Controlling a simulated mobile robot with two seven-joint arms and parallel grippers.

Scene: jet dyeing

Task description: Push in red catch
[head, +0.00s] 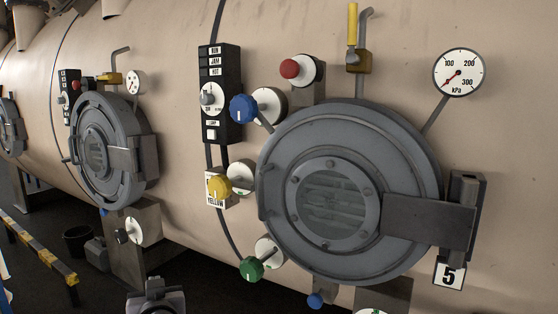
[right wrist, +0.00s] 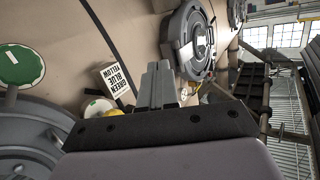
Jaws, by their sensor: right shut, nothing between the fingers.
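In the head view the red catch (head: 289,68) is a round red knob on a pale cylindrical body. It stands out at the upper left of the large grey round door (head: 270,155). No gripper is near it. The red catch does not show there.
A blue knob (head: 243,108), a yellow knob (head: 219,186) and a green knob (head: 251,268) stick out left of the door. A yellow-handled pipe (head: 352,25) and a gauge (head: 459,73) are above it. A green knob (right wrist: 22,67) is close in the right wrist view.

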